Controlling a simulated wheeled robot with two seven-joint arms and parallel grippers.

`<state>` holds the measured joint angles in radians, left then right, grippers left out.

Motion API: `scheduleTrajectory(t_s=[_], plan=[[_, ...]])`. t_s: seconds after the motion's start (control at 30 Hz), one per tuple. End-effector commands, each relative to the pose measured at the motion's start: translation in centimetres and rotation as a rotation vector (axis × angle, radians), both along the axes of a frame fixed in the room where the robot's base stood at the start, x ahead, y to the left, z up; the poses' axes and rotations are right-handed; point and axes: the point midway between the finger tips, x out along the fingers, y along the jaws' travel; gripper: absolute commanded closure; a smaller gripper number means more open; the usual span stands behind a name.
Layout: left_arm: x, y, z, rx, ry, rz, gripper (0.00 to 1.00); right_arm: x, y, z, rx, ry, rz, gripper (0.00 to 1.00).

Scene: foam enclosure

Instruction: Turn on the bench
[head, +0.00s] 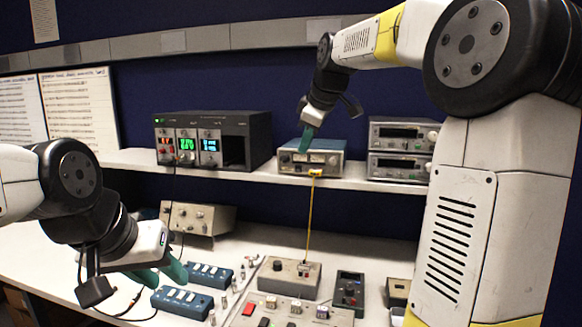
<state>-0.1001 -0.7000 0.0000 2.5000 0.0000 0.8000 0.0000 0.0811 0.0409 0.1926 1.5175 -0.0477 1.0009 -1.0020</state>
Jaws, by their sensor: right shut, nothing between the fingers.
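The bench's upper shelf (255,175) carries electronic instruments. A black modular unit (245,120) at the left has lit red, green and blue displays. A small blue-grey instrument (330,158) stands in the middle with a yellow cable plugged into its front. Two stacked grey instruments (402,149) at the right have dark displays. My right gripper (306,144) is shut and empty, pointing down, its teal tips overlapping the blue-grey instrument's upper front; I cannot tell if they touch. My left gripper (170,280) is open and empty, low at the left, its teal fingers apart above the lower worktop.
The white worktop (40,250) below holds a beige box (200,217), blue switch boxes (183,302), a grey control box (290,276), a panel with coloured buttons (285,312) and a dark box (349,290). My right arm hides the right side.

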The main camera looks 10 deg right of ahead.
Motion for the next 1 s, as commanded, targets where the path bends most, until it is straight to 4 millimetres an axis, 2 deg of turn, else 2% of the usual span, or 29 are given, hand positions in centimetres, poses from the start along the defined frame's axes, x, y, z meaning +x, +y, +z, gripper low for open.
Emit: scheduleTrajectory(t_s=[0.17,0.27,0.67,0.8,1.0], plan=[[0.0,0.0,0.0,0.000,0.000,0.000,0.64,0.3,0.1,-0.6,0.000,0.002,0.000,1.00],[0.0,0.0,0.0,0.000,0.000,0.000,0.64,1.0,0.3,-1.7,0.000,0.004,0.001,1.00],[0.0,0.0,0.0,0.000,0.000,0.000,0.64,5.6,1.6,-8.5,-0.001,0.004,0.002,1.00],[0.0,0.0,0.0,0.000,0.000,0.000,0.64,7.7,0.7,-8.6,-0.001,0.001,0.000,1.00],[0.0,0.0,0.0,0.000,0.000,0.000,0.64,9.0,0.1,-8.7,0.000,0.000,0.000,1.00]])
